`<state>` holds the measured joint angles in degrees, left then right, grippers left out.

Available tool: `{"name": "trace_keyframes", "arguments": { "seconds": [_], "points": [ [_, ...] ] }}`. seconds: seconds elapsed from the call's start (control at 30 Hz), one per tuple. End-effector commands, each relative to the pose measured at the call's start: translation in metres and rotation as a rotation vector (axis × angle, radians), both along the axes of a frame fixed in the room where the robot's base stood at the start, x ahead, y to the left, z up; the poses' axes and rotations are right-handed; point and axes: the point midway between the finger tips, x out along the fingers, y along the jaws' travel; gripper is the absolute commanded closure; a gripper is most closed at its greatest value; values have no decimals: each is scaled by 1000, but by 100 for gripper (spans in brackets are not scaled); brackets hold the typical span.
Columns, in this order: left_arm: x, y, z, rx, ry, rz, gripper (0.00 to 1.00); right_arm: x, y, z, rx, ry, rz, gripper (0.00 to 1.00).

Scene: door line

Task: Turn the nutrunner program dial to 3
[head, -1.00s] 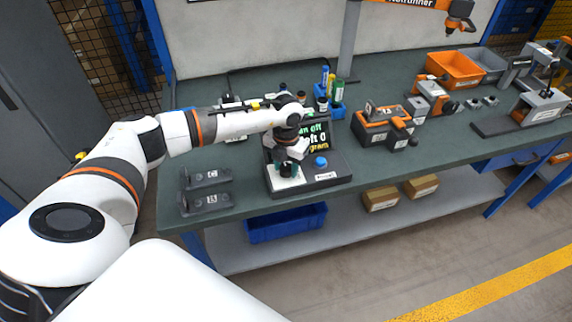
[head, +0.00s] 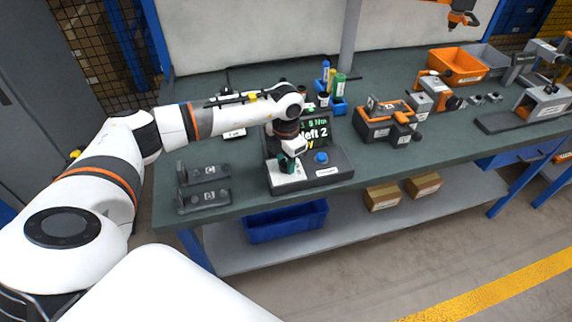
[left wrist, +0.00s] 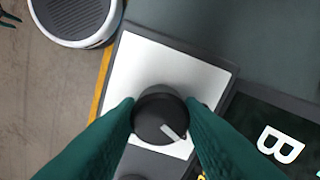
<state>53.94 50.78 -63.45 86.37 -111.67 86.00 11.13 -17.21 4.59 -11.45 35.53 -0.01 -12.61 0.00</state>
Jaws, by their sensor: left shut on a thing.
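The nutrunner controller (head: 333,178) is a dark box on the bench, with a pale dial plate, a blue button (head: 320,157) and a screen (head: 316,131). The screen partly reads "9 Nm" and "left 2"; the arm covers the rest. The black program dial (left wrist: 158,113) shows in the left wrist view, its white pointer toward the lower right. My left gripper (left wrist: 161,116) is shut on the dial, one green finger on each side. In the head view the left gripper (head: 288,164) hides the dial. Its scale numbers are not visible. My right gripper is out of view.
Two grey brackets (head: 203,186) lie left of the controller. An orange and black fixture (head: 386,123) stands to the right. The bench (head: 440,151) is clear in front of that fixture.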

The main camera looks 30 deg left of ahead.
Motion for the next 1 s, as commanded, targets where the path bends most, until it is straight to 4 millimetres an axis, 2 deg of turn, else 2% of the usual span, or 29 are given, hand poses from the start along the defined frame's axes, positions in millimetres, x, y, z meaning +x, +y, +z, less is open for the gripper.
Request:
{"name": "trace_keyframes", "arguments": {
  "seconds": [0.1,1.0],
  "points": [
    [1,1,-3,1,-3,-109,89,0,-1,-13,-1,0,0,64],
    [1,1,-2,0,-3,-963,89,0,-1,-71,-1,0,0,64]
  ]
}}
